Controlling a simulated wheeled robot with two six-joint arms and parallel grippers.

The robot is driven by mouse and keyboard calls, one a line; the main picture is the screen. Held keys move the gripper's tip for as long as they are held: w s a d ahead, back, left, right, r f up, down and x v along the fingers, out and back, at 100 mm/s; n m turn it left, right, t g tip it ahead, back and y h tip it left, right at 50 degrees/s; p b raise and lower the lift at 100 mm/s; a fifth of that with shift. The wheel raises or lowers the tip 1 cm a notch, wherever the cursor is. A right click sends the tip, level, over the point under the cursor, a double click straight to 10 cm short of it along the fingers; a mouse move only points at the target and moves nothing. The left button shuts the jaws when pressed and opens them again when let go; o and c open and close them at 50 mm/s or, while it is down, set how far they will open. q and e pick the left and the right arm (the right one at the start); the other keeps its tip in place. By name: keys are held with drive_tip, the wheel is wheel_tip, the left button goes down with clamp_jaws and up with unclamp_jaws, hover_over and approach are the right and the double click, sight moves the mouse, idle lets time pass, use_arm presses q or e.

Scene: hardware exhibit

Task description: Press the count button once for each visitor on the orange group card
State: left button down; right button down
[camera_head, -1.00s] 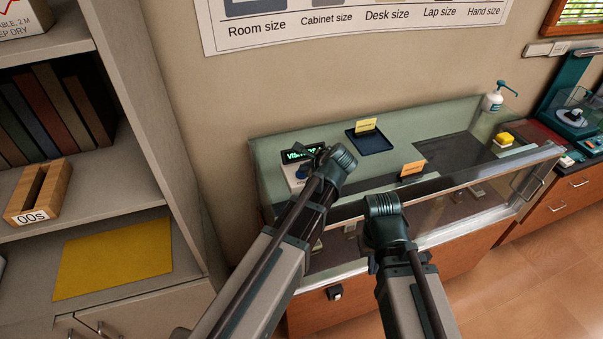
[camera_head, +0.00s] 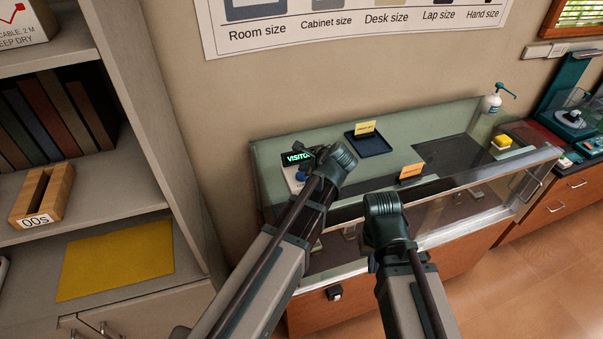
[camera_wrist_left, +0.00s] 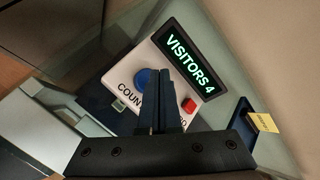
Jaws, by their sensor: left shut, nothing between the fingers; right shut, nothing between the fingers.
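The visitor counter is a white box (camera_wrist_left: 128,92) with a lit display (camera_wrist_left: 188,62) reading "VISITORS 4" in the left wrist view. It has a blue button (camera_wrist_left: 147,79) by the word COUNT and a smaller red button (camera_wrist_left: 188,105). In the head view its display (camera_head: 297,157) is partly covered by my left gripper (camera_head: 322,158). That gripper is shut and empty; its fingertips (camera_wrist_left: 163,73) appear beside the blue button, contact unclear. The orange group card (camera_head: 412,170) stands on the counter to the right, its writing too small to read. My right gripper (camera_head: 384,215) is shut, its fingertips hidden.
A dark tray (camera_head: 375,145) with a yellow card (camera_head: 364,127) lies behind. A glass panel (camera_head: 455,200) fronts the case. A shelf unit (camera_head: 150,120) is at left.

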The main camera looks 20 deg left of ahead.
sight(304, 177)
use_arm(q)
wheel_tip(304, 177, up, 5)
drive_tip(key=p, duration=0.5)
idle(0.4)
idle(2.3)
